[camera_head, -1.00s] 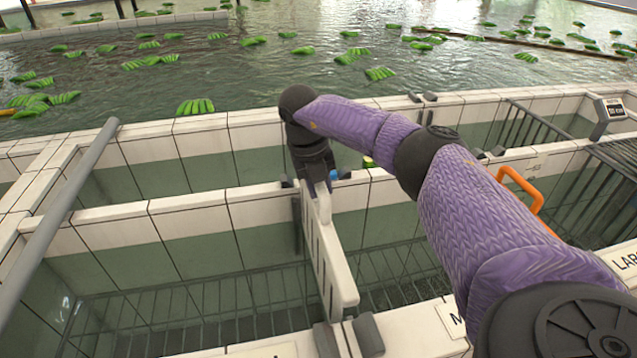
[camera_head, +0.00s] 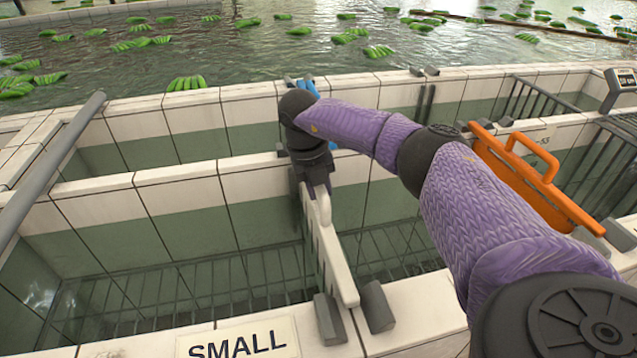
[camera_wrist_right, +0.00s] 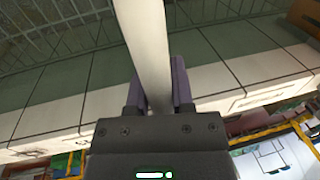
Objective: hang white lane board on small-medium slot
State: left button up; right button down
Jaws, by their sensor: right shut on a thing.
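The white lane board (camera_head: 332,255) is a long, thin slotted panel standing on edge across the channel in the head view. My right gripper (camera_head: 318,192) is shut on the upper part of its far end. The right wrist view shows the board (camera_wrist_right: 146,45) between the two fingers (camera_wrist_right: 158,88). The board's near end is at a pair of dark slot brackets (camera_head: 330,320) on the front wall, right of the SMALL sign (camera_head: 238,342). I cannot tell whether it is seated between them. The far-side slot is mostly hidden by my right gripper. My left gripper is not in view.
An orange board (camera_head: 535,180) with a handle stands across the channel at right. A grey rail (camera_head: 50,165) runs along the left. Water with green banana bunches (camera_head: 187,83) lies beyond the tiled walls.

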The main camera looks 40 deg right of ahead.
jog(key=shift+f, duration=0.35)
dwell(0.5)
grip_release()
dwell(0.3)
jog(key=r+p, duration=0.4)
jog(key=a+r+p, duration=0.1)
jog(key=r, duration=0.2)
jog(key=shift+w+p, duration=0.3)
jog(key=shift+p, duration=0.1)
jog(key=r+p, duration=0.2)
jog(key=shift+w+a+r+p, duration=0.15)
jog(key=shift+a+r+p, duration=0.15)
jog(key=shift+a+r, duration=0.1)
